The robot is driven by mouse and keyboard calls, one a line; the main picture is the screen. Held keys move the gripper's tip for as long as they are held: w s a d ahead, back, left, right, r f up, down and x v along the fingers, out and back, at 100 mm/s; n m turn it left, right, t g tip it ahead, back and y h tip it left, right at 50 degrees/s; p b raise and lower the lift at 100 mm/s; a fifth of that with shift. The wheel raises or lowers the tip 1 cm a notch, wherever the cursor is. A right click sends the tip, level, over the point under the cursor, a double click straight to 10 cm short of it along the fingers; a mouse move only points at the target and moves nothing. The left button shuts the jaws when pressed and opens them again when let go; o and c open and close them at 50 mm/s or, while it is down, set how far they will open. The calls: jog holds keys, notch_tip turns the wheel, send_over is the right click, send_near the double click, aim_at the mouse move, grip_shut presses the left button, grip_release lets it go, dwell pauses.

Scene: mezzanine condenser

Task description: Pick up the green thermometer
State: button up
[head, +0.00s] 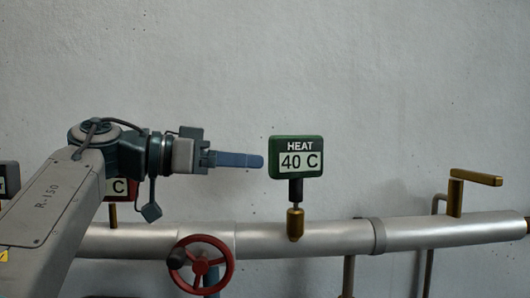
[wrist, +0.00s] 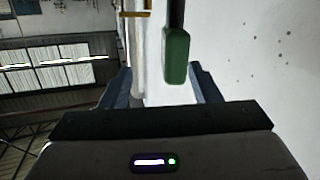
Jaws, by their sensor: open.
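The green thermometer (head: 296,143) reads "HEAT 40 C" and stands upright on a black stem and brass fitting on top of the grey pipe. In the wrist view the green thermometer (wrist: 176,56) shows edge-on, ahead of and between the two blue fingers of my gripper (wrist: 160,75), nearer the right one. The fingers are apart and hold nothing.
A grey pipe (head: 335,237) runs along the pale wall. A red valve wheel (head: 201,265) sits in front of it at lower left. A brass handle (head: 476,177) rises at right. A red gauge (head: 121,189) is partly hidden behind my arm. Space above the thermometer is clear.

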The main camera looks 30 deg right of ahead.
aim_at(271, 145)
jog(key=shift+m+g+h, duration=0.5)
jog(key=shift+m+g, duration=0.1)
jog(key=shift+m, duration=0.3)
jog(key=d, duration=0.2)
jog(key=d+r, duration=0.1)
jog(key=d, duration=0.1)
jog(key=d+r, duration=0.1)
jog(key=d, duration=0.1)
jog(key=shift+w+d+r+p, duration=0.1)
jog(key=shift+d+r+p, duration=0.05)
jog(key=shift+d+p, duration=0.2)
jog(key=x, duration=0.1)
jog(key=p+x, duration=0.1)
jog(key=x, duration=0.2)
jog(key=shift+w+d+r, duration=0.25)
jog(key=shift+d+r, duration=0.1)
jog(key=shift+s+d, duration=0.1)
jog(key=shift+d, duration=0.3)
jog(key=shift+a, duration=0.1)
jog(key=shift+c, duration=1.2)
grip_shut()
jog(key=shift+p, duration=0.3)
